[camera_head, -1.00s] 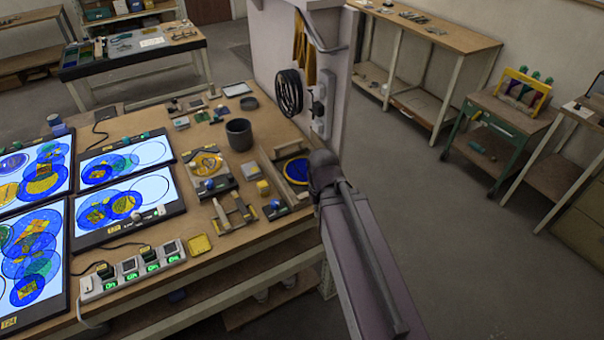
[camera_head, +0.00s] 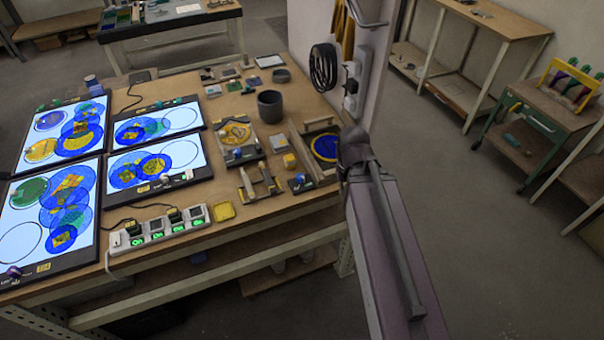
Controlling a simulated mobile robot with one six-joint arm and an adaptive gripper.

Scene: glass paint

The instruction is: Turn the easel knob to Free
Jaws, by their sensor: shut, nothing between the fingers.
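A wooden frame (camera_head: 296,147) holding a blue disc (camera_head: 325,147) stands at the right end of the worktable, partly behind my arm. A small dark block with a blue top (camera_head: 300,182) sits at its front left; I cannot tell whether it is the easel knob, and no Free label is readable. A smaller wooden stand (camera_head: 259,184) is left of it. A grey plate with a yellow ring (camera_head: 235,133) has a small blue-and-white knob (camera_head: 238,153) at its front. My arm crosses the right of the picture; my gripper's fingers are not visible.
Lit light panels (camera_head: 155,127) with coloured circles cover the table's left (camera_head: 200,262). A power strip (camera_head: 160,227) and yellow tray (camera_head: 223,211) lie near the front edge. A dark cup (camera_head: 270,106) stands farther back. Open floor lies to the right.

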